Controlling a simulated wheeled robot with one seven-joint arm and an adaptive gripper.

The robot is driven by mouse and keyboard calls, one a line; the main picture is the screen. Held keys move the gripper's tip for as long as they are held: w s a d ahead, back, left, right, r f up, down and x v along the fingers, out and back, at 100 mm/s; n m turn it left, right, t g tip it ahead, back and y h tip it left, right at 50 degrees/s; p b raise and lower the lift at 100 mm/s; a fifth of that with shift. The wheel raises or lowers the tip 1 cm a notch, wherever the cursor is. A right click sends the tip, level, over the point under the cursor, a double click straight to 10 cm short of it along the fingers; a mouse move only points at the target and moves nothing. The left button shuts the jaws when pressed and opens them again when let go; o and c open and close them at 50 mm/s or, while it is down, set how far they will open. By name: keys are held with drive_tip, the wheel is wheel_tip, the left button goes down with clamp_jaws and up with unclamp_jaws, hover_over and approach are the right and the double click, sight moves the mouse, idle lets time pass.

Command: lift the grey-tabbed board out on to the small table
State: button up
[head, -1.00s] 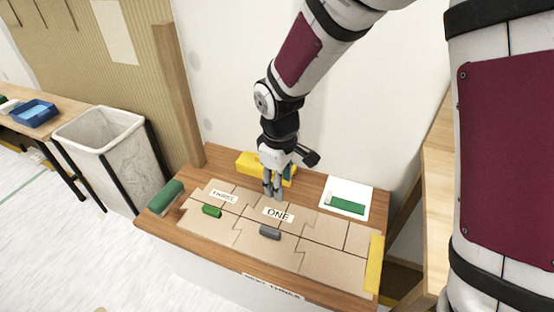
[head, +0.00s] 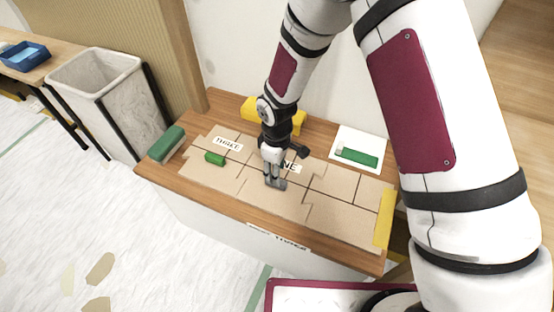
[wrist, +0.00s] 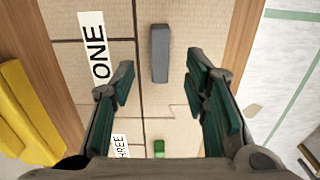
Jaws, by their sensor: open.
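The grey tab (wrist: 160,53) stands on a tan board (head: 265,202), which lies flat among other interlocking boards on a wooden worktop (head: 217,107). My gripper (head: 273,185) is over the tab and partly hides it in the head view. In the wrist view my gripper (wrist: 160,85) is open, its two dark green-padded fingers apart and empty. The tab lies in line with the gap, just beyond the fingertips. A label reading ONE (wrist: 97,55) is left of the tab. I cannot tell whether the fingers touch the board.
A green tab (head: 214,159) and a THREE label (head: 227,144) are on the boards. A yellow block (head: 250,105), a green roller (head: 167,143) and a white sheet (head: 366,138) edge the worktop. A bin (head: 98,77) and a table with a blue tray (head: 24,56) are left.

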sight(285, 201)
wheel_tip(285, 201, down, 6)
drive_tip(key=shift+b, duration=0.5)
drive_tip(key=c, duration=1)
